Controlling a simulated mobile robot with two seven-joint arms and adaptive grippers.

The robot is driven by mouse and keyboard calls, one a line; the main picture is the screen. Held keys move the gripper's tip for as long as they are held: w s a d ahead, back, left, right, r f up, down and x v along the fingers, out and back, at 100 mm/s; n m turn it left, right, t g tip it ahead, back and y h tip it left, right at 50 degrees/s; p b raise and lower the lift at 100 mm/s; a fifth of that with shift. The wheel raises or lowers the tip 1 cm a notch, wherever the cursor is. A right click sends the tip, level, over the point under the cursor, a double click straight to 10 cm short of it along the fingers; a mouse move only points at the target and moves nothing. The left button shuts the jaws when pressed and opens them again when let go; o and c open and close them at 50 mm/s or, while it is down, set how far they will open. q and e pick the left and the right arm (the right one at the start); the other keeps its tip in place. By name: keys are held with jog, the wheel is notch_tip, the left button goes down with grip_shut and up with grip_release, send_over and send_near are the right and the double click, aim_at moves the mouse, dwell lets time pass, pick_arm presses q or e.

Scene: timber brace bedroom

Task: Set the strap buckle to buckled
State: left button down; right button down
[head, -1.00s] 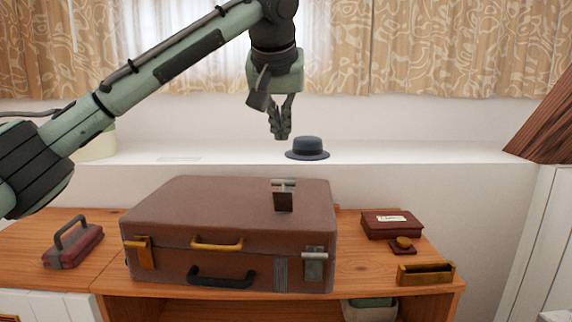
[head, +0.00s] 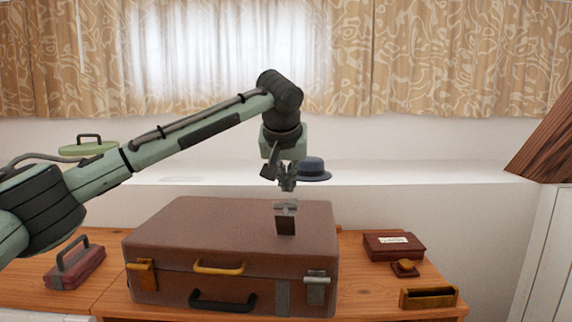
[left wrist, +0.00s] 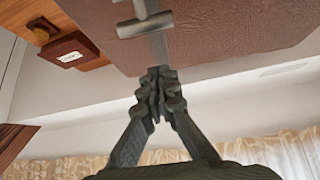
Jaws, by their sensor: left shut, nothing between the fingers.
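A brown suitcase (head: 235,222) lies flat on the wooden cabinet. A strap buckle (head: 286,218), a grey metal bar with a dark flap, stands on its lid at the right. In the left wrist view the grey metal bar (left wrist: 145,24) shows at the top. A second grey metal fitting (head: 317,289) sits on the suitcase's front face at the right, beside a grey strap (head: 283,297). My left gripper (head: 287,187) points down just above the strap buckle in the head view. Its fingertips (left wrist: 160,80) are together and empty, apart from the metal bar. My right gripper is not in view.
Gold latches (head: 142,274) and a black handle (head: 222,302) are on the suitcase front. A dark red box (head: 393,246) and a brass tray (head: 428,298) lie to its right, a red case (head: 76,266) to its left. A dark hat (head: 313,170) sits on the ledge behind.

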aim_at(286, 219)
pick_arm(q)
jog(key=s, duration=0.1)
jog(key=s+f, duration=0.1)
jog(key=s, duration=0.1)
jog(key=shift+a, duration=0.2)
jog(key=shift+s+f, duration=0.2)
jog(key=shift+s, duration=0.15)
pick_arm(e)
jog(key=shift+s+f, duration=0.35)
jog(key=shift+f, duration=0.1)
